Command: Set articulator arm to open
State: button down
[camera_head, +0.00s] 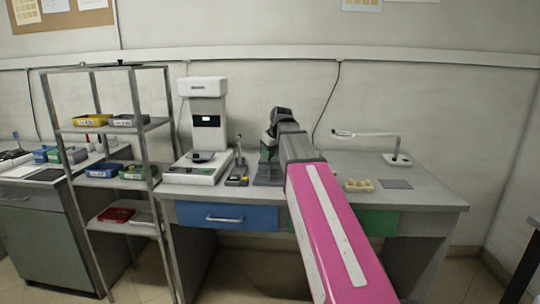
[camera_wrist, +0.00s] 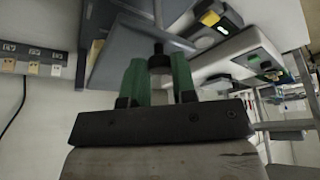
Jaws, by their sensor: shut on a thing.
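In the wrist view my gripper (camera_wrist: 160,62) has its two green fingers closed on a pale upright piece with a black knob (camera_wrist: 158,48), which I take to be part of the articulator arm. A dark grey plate (camera_wrist: 125,45) lies behind the fingers; I cannot tell if it is the articulator's base. In the head view my gripper (camera_head: 268,143) is over the bench, left of my pink arm, above a dark base (camera_head: 268,175). My arm hides much of that spot, so the articulator arm's angle cannot be told.
A white machine (camera_head: 203,130) and a small dark device with a post (camera_head: 238,170) stand left on the bench (camera_head: 430,196). A yellow block tray (camera_head: 358,185), a grey pad (camera_head: 396,184) and a white lamp (camera_head: 398,160) are right. A metal rack (camera_head: 140,75) stands far left.

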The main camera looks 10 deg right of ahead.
jog(key=w+d+r, duration=0.3)
jog(key=w+r, duration=0.7)
jog(key=r, duration=0.4)
jog(key=w+d+r, duration=0.1)
jog(key=w+d, duration=0.1)
jog(key=w, duration=0.5)
jog(key=w+d, duration=0.2)
jog(key=w, duration=0.6)
jog(key=shift+r, duration=0.35)
jog(key=shift+d, duration=0.1)
jog(key=shift+s+f, duration=0.1)
jog(key=shift+s, duration=0.05)
jog(key=c, duration=0.9)
grip_release()
jog(key=shift+s+d, duration=0.1)
jog(key=shift+d, duration=0.05)
jog(key=shift+c, duration=0.2)
jog(key=v, duration=1.2)
jog(key=shift+w+a+r, duration=0.3)
jog(key=shift+w+a, duration=0.05)
jog(key=shift+w, duration=0.05)
